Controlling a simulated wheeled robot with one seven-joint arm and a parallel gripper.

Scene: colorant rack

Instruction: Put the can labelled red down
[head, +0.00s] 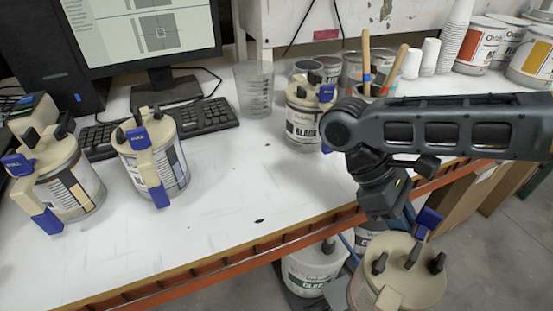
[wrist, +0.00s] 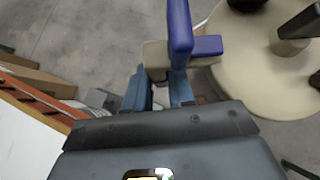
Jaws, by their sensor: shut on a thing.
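My gripper (wrist: 162,88) is shut on the handle of a can with a beige lid (head: 402,268), dark knobs and a blue lever. The can hangs in front of the table's edge, at the bottom right of the head view, partly cut off by the frame. Its label does not show, so I cannot read a colour on it. In the wrist view its beige lid (wrist: 262,62) is at the upper right, and the blue lever (wrist: 180,35) stands just beyond my fingers. My fingertips are mostly hidden in the head view.
The white tabletop (head: 230,220) has free room at its front middle. A can marked black (head: 303,125) stands behind it. Two cans (head: 155,165) with blue levers stand at the left, near a keyboard (head: 205,117).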

